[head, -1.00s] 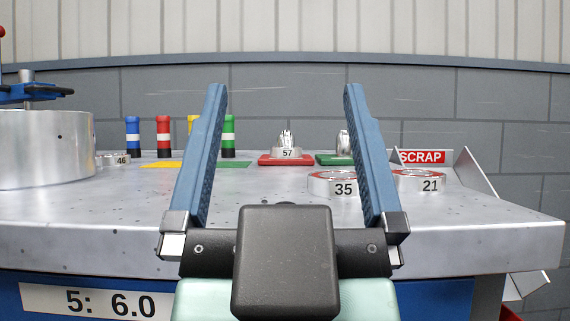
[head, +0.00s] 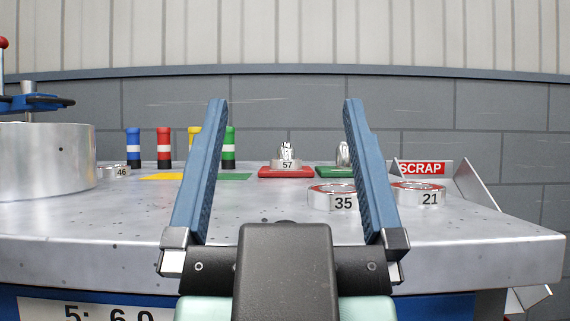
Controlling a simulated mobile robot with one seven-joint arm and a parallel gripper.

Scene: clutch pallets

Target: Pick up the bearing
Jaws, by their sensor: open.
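Several ring-shaped bearings with number labels are on the metal table. Bearing 35 (head: 333,198) lies just behind my gripper's right finger, which covers part of its right side. Bearing 21 (head: 420,195) lies to its right. Bearing 57 (head: 286,165) sits around a silver post on a red base, farther back between the fingers. Bearing 46 (head: 118,172) lies at the left beside a large metal drum. My gripper (head: 285,110) is open and empty, its two blue fingers pointing forward over the table's front part. Which bearing the task means cannot be told.
The metal table (head: 290,230) has clear room in its front middle. The large drum (head: 45,160) stands at the left. Blue, red, yellow and green striped posts (head: 164,147) stand at the back. A green base (head: 335,172) with a silver post and a SCRAP sign (head: 422,168) are back right.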

